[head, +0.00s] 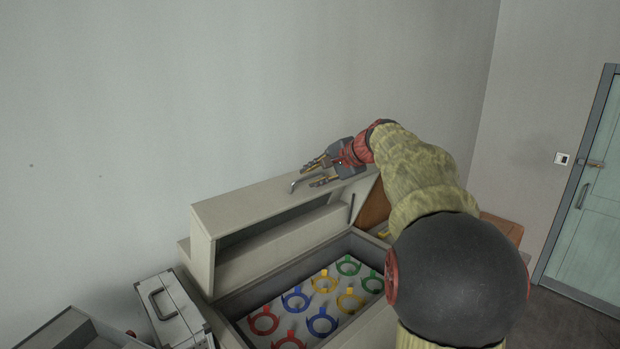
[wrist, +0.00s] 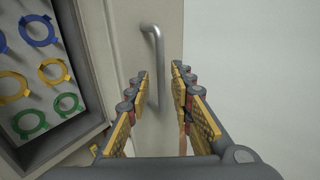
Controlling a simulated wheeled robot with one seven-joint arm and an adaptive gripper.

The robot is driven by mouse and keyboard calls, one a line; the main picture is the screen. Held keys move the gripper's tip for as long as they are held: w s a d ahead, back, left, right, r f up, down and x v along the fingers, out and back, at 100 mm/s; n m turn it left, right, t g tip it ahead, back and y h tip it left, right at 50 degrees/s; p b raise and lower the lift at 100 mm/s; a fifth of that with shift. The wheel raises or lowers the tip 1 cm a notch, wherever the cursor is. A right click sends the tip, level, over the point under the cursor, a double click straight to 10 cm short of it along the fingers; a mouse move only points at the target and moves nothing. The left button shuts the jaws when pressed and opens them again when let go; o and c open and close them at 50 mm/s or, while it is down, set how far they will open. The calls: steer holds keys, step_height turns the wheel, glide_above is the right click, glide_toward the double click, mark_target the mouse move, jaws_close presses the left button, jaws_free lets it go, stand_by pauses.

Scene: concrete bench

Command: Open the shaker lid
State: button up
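The shaker is a beige box with its lid (head: 255,208) raised at the back, so the inside of the shaker (head: 235,305) is exposed. A grey metal bar handle (head: 298,183) is fixed to the lid. It also shows in the wrist view (wrist: 158,48), running down between my fingers. My gripper (head: 310,174) is at the handle. In the wrist view my gripper (wrist: 160,74) is open, one finger on each side of the handle, with visible gaps. I cannot tell whether either finger touches it.
Red, blue, yellow and green ring clamps (head: 321,320) sit on the tray inside the shaker. A silver case (head: 172,312) and a grey open box (head: 70,330) stand at the left. A pale wall rises behind; a green door (head: 590,230) is far right.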

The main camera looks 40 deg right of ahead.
steer(key=v, duration=1)
steer(key=shift+f, duration=0.1)
